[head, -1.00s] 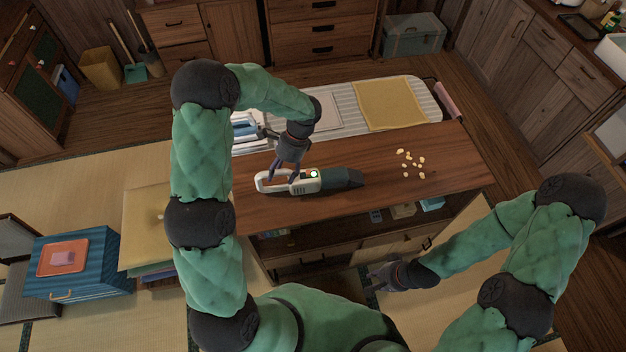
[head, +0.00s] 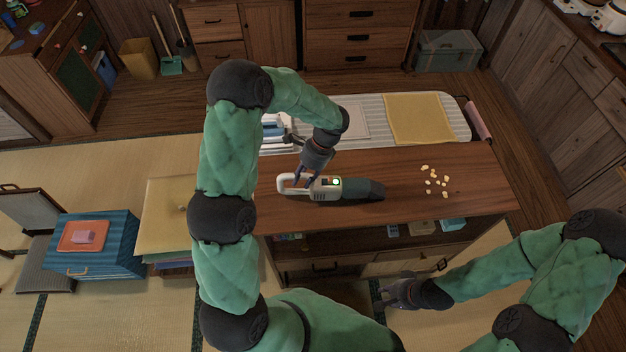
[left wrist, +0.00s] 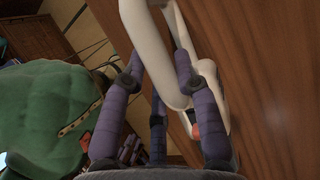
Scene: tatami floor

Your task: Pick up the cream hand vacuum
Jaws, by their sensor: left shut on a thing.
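The cream hand vacuum (head: 326,194) lies along the left part of the wooden table, its dark grey nozzle pointing right and a green light on top. My left gripper (head: 303,182) is shut on its loop handle from above. In the left wrist view, the purple fingers (left wrist: 158,75) are on either side of the cream handle (left wrist: 206,62). I cannot tell whether the vacuum touches the tabletop. My right gripper (head: 392,296) hangs in front of the table, apart from everything; its fingers are too small and dark to read.
The wooden table (head: 420,205) has several pale crumbs (head: 435,180) to the right of the vacuum. Behind it is a striped ironing board (head: 455,118) with a yellow cloth (head: 418,118). A cushion stack (head: 178,210) and a blue striped box (head: 100,258) stand on the left.

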